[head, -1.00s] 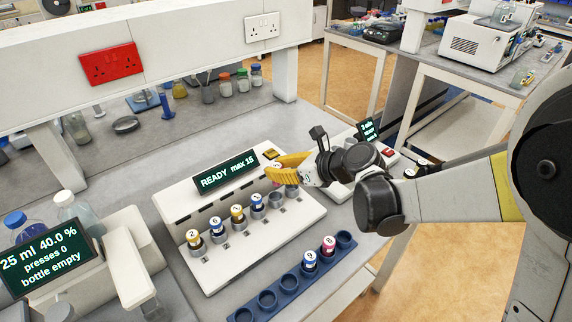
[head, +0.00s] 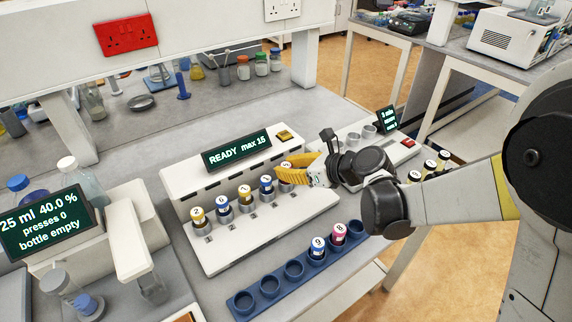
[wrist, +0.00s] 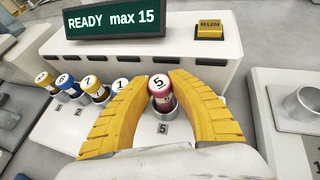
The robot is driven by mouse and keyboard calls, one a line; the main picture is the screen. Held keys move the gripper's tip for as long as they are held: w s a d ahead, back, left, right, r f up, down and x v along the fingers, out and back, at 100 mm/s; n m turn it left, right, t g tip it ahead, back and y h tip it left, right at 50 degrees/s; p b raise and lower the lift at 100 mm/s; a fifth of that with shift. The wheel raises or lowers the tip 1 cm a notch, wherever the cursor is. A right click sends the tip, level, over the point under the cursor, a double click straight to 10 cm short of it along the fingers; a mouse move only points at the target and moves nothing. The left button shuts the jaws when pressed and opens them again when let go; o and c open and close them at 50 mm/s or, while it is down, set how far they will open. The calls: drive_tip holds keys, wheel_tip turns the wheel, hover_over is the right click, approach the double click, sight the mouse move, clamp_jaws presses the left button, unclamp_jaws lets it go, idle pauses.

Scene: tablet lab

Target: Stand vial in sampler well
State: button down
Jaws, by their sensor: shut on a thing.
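The vial (wrist: 160,84), red with a white cap marked 5, is between the two yellow fingers of my gripper (wrist: 158,88) in the wrist view. The fingers are shut on it. It stands at the well labelled 5 of the white sampler (head: 262,232); its lower end is in or just over the metal ring, and I cannot tell if it is seated. In the head view my gripper (head: 291,172) reaches in from the right and the vial's cap (head: 285,166) shows beside the fingers. Several vials, such as the yellow one marked 2 (head: 198,217), stand in the wells to the left.
A blue rack (head: 271,287) in front holds a blue vial (head: 317,247) and a red vial (head: 338,233); its other visible places are empty. The sampler's display (head: 237,150) reads READY max 15. Another white device (head: 395,148) stands close on the right.

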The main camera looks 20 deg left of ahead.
drive_tip(key=shift+f+b, duration=0.5)
drive_tip(key=shift+f, duration=0.15)
idle(0.3)
drive_tip(key=c, duration=1.2)
unclamp_jaws()
drive_tip(key=shift+d, duration=0.1)
drive_tip(key=v, duration=1.2)
drive_tip(key=shift+s, duration=0.1)
